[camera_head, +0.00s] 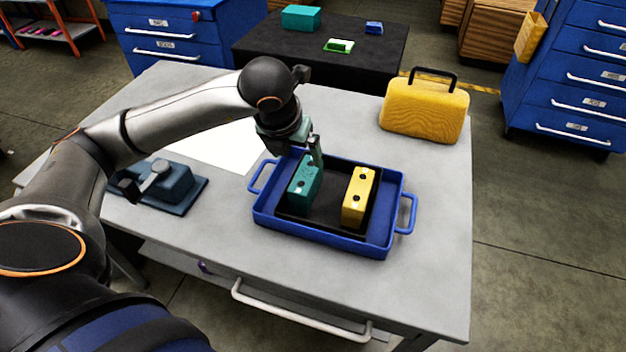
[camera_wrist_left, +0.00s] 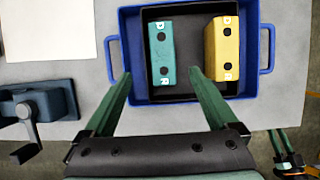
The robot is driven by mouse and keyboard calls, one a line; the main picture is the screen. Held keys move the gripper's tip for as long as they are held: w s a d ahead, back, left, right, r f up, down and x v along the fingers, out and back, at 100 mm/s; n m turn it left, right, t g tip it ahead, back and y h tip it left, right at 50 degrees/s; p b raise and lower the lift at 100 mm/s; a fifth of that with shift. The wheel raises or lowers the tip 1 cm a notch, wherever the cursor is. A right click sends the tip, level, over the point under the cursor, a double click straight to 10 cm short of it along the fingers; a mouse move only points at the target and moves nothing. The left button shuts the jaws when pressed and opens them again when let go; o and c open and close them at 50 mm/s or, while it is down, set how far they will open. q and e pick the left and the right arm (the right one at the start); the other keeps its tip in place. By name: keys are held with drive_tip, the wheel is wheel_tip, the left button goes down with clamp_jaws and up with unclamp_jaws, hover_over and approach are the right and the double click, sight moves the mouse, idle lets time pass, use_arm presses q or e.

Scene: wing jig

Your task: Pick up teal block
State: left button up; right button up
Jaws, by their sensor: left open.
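The teal block (camera_head: 303,187) stands in the left part of a blue tray (camera_head: 320,238), on the tray's dark inner base. Holes and small white marks show on it. In the left wrist view the teal block (camera_wrist_left: 162,55) lies just ahead of and between my left fingertips. My left gripper (camera_head: 312,152) is open and empty, above the teal block's far end; its fingers (camera_wrist_left: 161,74) are spread wider than the block. What looks like part of my right gripper (camera_wrist_left: 284,148) shows at the lower right of the left wrist view; its jaws are unclear.
A yellow block (camera_head: 358,197) stands right of the teal one in the tray, with a gap between. A dark blue device with a crank (camera_head: 168,184) is at left, white paper (camera_head: 222,147) behind it. A yellow case (camera_head: 424,108) stands at the table's back right.

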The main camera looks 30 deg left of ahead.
sight(306, 174)
use_arm(q)
drive_tip(key=x, duration=0.6)
drive_tip(key=p+x, duration=0.1)
drive_tip(key=x, duration=0.2)
drive_tip(key=shift+w+d+f, duration=0.15)
drive_tip(key=shift+d+f, duration=0.1)
drive_tip(key=shift+f, duration=0.1)
clamp_jaws()
idle(0.4)
drive_tip(key=shift+r, duration=0.1)
